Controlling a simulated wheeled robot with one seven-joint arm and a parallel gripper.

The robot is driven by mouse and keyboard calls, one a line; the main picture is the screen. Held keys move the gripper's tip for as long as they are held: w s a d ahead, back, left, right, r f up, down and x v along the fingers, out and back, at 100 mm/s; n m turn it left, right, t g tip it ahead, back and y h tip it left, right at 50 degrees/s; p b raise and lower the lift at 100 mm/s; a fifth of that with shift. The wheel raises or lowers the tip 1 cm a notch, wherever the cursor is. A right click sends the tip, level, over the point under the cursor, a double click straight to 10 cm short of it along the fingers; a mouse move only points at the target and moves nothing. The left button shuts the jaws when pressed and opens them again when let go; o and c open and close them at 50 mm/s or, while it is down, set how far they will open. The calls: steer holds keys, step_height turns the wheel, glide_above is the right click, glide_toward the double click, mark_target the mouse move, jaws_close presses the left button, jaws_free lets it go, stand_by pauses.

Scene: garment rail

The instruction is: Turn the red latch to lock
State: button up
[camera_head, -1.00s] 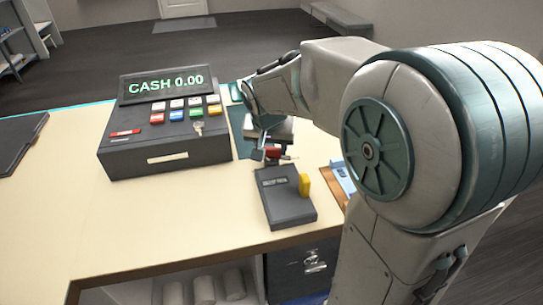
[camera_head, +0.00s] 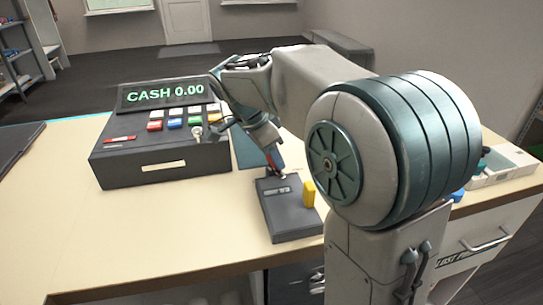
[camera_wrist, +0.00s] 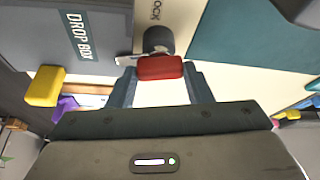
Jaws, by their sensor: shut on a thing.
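The red latch (camera_wrist: 160,67) lies between the two fingers of my gripper (camera_wrist: 160,84) in the wrist view, with a dark round pivot (camera_wrist: 159,40) just beyond it. My gripper is shut on the latch. Letters reading "OCK" show on the pale surface beyond the pivot. In the head view my gripper (camera_head: 277,168) reaches down at the far edge of the dark grey drop box (camera_head: 290,222), and only a little of the red latch shows there. The drop box, labelled "DROP BOX", also fills the upper left of the wrist view (camera_wrist: 45,30).
A yellow block (camera_head: 309,193) stands up at the drop box's right side, close to my arm. A cash register (camera_head: 160,150) with a key in it stands to the left. A pale device (camera_head: 505,165) is at the far right. The counter's front left (camera_head: 60,235) is clear.

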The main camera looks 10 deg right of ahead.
steer(key=shift+w+m+g, duration=0.1)
steer(key=shift+m+g, duration=0.4)
steer(key=shift+m, duration=1)
steer(key=o, duration=1)
steer(key=p+v, duration=0.2)
steer(key=v, duration=1.2)
steer(key=shift+w+a+f, duration=0.1)
steer(key=shift+p, duration=0.3)
